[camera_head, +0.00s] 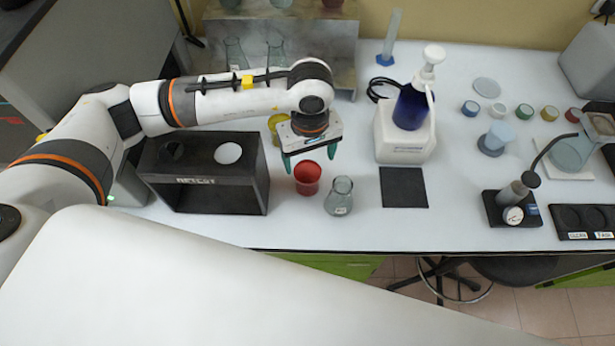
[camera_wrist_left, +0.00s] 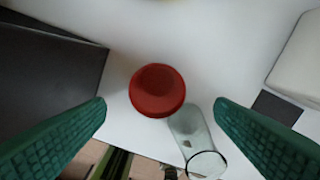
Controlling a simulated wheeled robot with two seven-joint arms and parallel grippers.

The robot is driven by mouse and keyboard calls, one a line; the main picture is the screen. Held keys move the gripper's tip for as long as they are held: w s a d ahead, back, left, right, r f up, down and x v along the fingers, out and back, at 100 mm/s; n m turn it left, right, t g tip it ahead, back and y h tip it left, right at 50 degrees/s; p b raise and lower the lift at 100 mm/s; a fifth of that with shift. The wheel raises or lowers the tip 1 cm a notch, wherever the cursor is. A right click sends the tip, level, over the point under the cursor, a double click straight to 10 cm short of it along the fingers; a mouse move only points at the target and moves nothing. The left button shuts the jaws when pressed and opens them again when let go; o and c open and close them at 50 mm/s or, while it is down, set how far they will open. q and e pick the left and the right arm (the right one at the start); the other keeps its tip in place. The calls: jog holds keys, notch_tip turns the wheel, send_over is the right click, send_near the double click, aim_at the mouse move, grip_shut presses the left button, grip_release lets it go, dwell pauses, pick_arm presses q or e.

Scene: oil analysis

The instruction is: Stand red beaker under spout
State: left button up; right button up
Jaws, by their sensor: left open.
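The red beaker (camera_head: 307,177) stands upright on the white bench, right of the black box. In the left wrist view the red beaker (camera_wrist_left: 157,91) shows from above, between the fingers and beyond their tips. My left gripper (camera_head: 309,161) is open and empty, just above and behind the beaker; its green fingers also show in the left wrist view (camera_wrist_left: 160,108). A white dispenser (camera_head: 403,140) with a blue bottle (camera_head: 411,106) and white pump top (camera_head: 430,62) stands to the right. A thin black spout (camera_head: 553,150) curves over at the far right. My right gripper is out of view.
A glass flask (camera_head: 340,197) stands close to the right of the beaker, and a black box (camera_head: 207,190) with two round openings stands to its left. A dark mat (camera_head: 403,188) lies bare before the dispenser. Small coloured jars (camera_head: 525,111) and a black-based instrument (camera_head: 512,209) stand at right.

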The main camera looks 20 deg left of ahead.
aim_at(307, 176)
pick_arm(q)
notch_tip(307, 176, down, 3)
jog(key=shift+f+p, duration=0.1)
jog(key=shift+p, duration=0.35)
jog(key=f+p, duration=0.2)
jog(key=f, duration=0.2)
jog(key=shift+a+f+p, duration=0.25)
jog(key=shift+f+p, duration=0.1)
jog(key=shift+p, duration=0.05)
jog(key=shift+f, duration=0.3)
jog(key=c, duration=1.1)
jog(key=shift+r, duration=0.1)
